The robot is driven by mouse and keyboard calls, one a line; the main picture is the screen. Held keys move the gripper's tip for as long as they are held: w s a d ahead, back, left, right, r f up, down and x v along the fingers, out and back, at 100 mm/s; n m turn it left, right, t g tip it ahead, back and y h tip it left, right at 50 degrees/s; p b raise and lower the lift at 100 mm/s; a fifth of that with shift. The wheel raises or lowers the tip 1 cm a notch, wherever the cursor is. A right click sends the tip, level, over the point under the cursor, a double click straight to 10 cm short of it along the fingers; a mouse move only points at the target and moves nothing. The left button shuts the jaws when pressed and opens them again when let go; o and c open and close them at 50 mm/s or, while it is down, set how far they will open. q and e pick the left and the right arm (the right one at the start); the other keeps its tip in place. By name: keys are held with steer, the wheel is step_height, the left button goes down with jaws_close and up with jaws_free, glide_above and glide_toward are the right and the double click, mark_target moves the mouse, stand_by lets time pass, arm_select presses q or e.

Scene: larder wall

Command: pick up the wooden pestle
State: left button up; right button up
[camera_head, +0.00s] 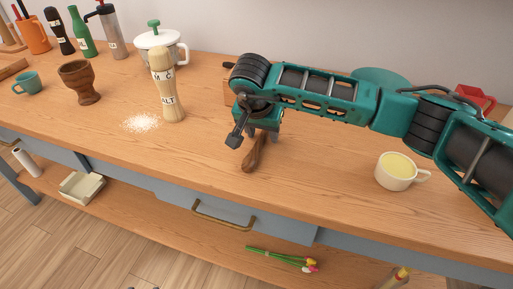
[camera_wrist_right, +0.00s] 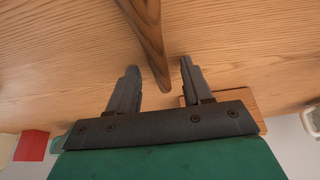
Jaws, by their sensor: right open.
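The wooden pestle (camera_head: 252,157) lies on the wooden counter near its front edge, in the middle of the head view. Its upper part is hidden under my right gripper (camera_head: 262,132). In the right wrist view the pestle (camera_wrist_right: 150,40) reaches down from the top edge, and its narrow end lies between the two fingers of the open right gripper (camera_wrist_right: 159,67). There is a gap on each side, wider on the left, and the fingers do not appear to grip it. My left gripper is in neither view.
A salt mill (camera_head: 167,90) and spilled salt (camera_head: 140,122) are left of the gripper. A wooden goblet (camera_head: 80,83) stands farther left. A cup of yellow liquid (camera_head: 398,171) stands right, below my arm. The counter between pestle and cup is clear.

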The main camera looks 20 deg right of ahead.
steer(key=shift+f, duration=0.1)
stand_by(0.4)
jaws_close()
